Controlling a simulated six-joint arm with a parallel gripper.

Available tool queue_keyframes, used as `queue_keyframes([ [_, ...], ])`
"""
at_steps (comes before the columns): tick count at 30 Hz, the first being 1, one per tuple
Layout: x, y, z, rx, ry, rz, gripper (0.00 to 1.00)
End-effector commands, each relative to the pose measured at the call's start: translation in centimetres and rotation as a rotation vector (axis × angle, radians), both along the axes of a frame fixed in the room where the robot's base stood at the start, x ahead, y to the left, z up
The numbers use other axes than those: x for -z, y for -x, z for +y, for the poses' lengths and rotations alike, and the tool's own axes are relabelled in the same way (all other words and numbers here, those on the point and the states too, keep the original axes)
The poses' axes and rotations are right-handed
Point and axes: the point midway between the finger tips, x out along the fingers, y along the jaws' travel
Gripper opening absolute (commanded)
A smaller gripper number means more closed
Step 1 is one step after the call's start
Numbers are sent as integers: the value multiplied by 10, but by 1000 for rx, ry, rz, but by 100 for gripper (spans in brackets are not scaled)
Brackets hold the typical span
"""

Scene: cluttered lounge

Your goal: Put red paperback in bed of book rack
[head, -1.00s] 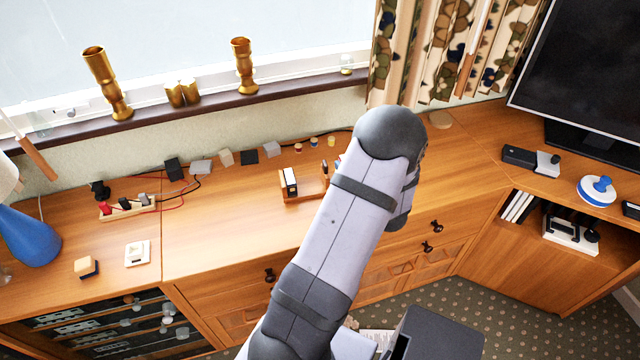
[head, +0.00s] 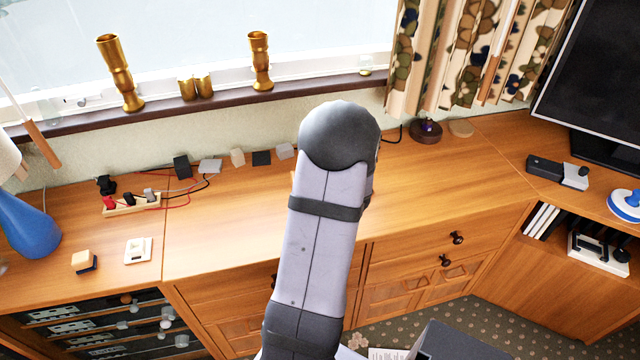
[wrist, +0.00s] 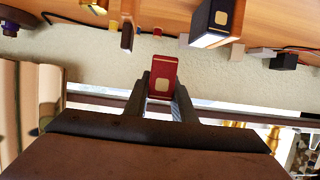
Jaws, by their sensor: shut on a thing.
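The red paperback (wrist: 163,70), with a cream square on its cover, is held between the two fingers of my gripper (wrist: 161,92) in the wrist view. My gripper is shut on it. The book rack shows only in part at the top of the wrist view: a brown upright end (wrist: 127,36) and, across from it, a dark book with a cream label and white pages (wrist: 214,24). The paperback appears apart from the rack. In the head view my arm hides the gripper, the paperback and nearly all of the rack.
Several small grey and black blocks (head: 261,158) line the back of the wooden cabinet top (head: 225,225). A power strip with cables (head: 130,204) and a blue lamp (head: 27,228) are at the left. A dark round-based object (head: 426,132) stands right of my arm.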

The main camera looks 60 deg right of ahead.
Motion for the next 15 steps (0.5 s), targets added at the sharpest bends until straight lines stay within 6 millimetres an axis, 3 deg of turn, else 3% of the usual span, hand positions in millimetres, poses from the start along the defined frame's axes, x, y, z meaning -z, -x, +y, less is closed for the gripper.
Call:
queue_keyframes([
  [7, 36, 1, 0, 2, -2, -1, 0],
  [15, 43, 0, -1, 1, 2, -1, 0],
])
